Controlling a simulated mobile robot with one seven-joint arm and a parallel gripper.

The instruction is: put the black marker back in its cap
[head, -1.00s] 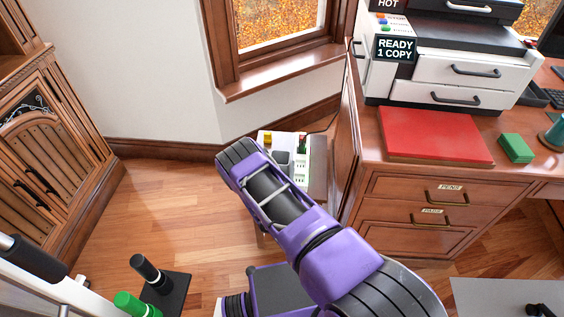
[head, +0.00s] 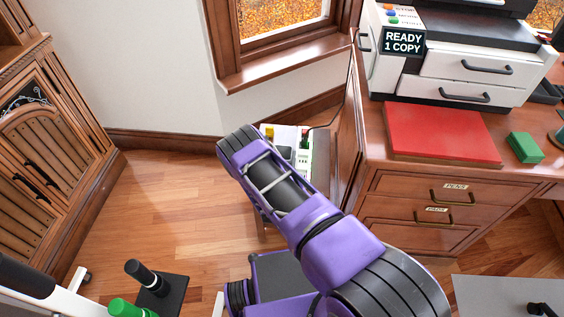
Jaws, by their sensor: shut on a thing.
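A black upright cylinder (head: 146,277) stands on a flat black stand (head: 178,294) at the bottom left of the head view. A green cylinder (head: 128,308) is in front of it, cut by the bottom edge. I cannot tell whether the black cylinder is the marker or its cap. My gripper is not in view; only my purple arm shows, bent across the middle, and its far end is hidden. No marker is seen in its hold.
A wooden desk (head: 384,192) with a printer (head: 458,70), red pad (head: 440,134) and green block (head: 525,147) is right. A low table with small items (head: 302,140) is partly behind my arm. A cabinet (head: 60,150) is left. A white frame (head: 50,300) is bottom left. Floor between is clear.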

